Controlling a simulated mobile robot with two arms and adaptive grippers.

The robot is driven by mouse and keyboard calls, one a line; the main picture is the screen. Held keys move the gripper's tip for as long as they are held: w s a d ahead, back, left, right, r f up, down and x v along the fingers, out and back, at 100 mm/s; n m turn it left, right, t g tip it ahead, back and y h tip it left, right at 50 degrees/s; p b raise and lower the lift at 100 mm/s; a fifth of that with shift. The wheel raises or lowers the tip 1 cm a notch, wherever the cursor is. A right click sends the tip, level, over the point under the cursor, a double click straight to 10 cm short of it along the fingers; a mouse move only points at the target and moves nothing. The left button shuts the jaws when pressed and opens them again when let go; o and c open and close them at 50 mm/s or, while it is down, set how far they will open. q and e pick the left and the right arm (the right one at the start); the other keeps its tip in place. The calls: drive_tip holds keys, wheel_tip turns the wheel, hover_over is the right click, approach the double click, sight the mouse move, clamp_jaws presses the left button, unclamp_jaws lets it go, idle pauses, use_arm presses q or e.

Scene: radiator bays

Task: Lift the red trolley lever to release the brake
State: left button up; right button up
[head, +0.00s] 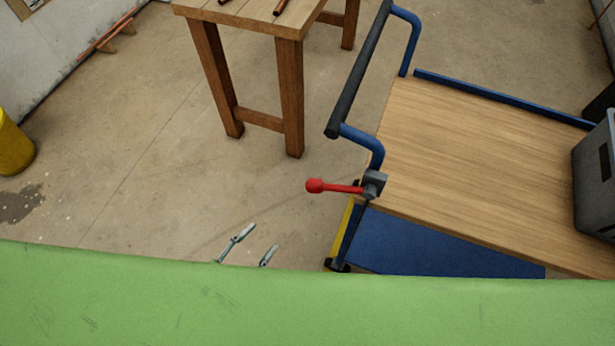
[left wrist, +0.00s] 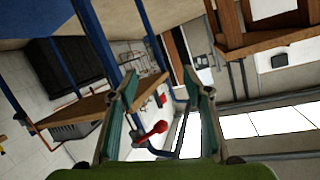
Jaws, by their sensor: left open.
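The trolley (head: 480,150) has a wooden deck, a blue frame and a dark push handle. Its red lever (head: 338,188) sticks out to the left from a grey bracket at the deck's corner, knob at the outer end. My left gripper (head: 262,237) is open and empty, below and left of the lever and apart from it. Only its fingertips show in the head view; a green part hides the rest. In the left wrist view the red lever (left wrist: 157,128) appears between the two open fingers. My right gripper is not in view.
A wooden table (head: 285,40) stands at the back, left of the trolley handle. A grey box (head: 597,175) sits on the deck at the right. A yellow bin (head: 14,145) stands at the far left. The floor between bin and trolley is mostly clear.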

sight(309, 191)
use_arm(q)
drive_tip(key=s+d+r+m+t+h, duration=0.1)
drive_tip(key=d+r+h, duration=0.1)
drive_tip(key=r, duration=0.5)
drive_tip(key=d+r+m+h, duration=0.1)
drive_tip(key=d+r+h, duration=0.15)
drive_tip(key=r, duration=0.55)
drive_tip(key=p+x, duration=0.3)
drive_tip(key=x, duration=1)
drive_tip(key=shift+w+d+f, duration=0.15)
drive_tip(key=shift+w+d, duration=0.05)
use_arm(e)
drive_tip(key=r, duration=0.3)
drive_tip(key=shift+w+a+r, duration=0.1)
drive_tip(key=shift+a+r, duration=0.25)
use_arm(q)
clamp_jaws()
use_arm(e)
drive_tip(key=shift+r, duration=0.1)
